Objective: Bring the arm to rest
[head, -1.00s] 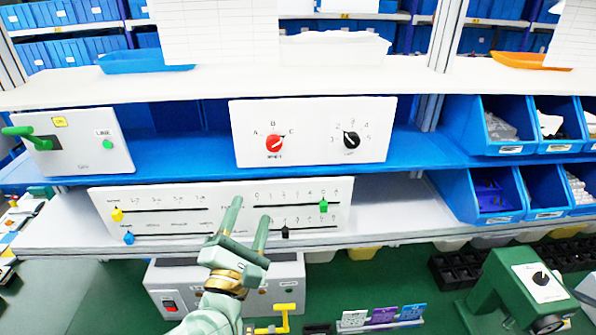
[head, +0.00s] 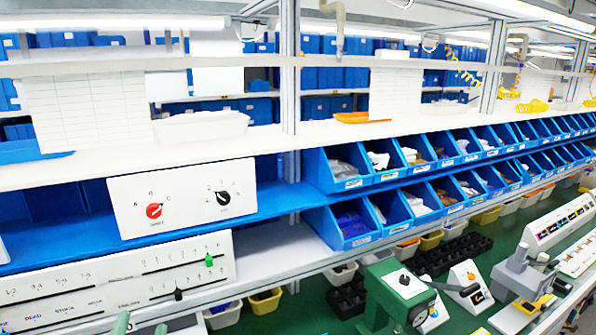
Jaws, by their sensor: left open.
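A white panel with two rotary knobs (head: 185,178) stands on the upper blue shelf at left. Its red knob (head: 154,211) sits among the letters A, B and C, and its mark appears to point toward C. Its black knob (head: 223,198) sits among numbers; its exact setting is too small to tell. The rest of that arm is out of view. My right gripper is not in view.
A white slider panel (head: 90,298) stands on the lower shelf, just above the fingertips, with a green slider (head: 209,261). Blue bins (head: 352,232) line the shelves to the right.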

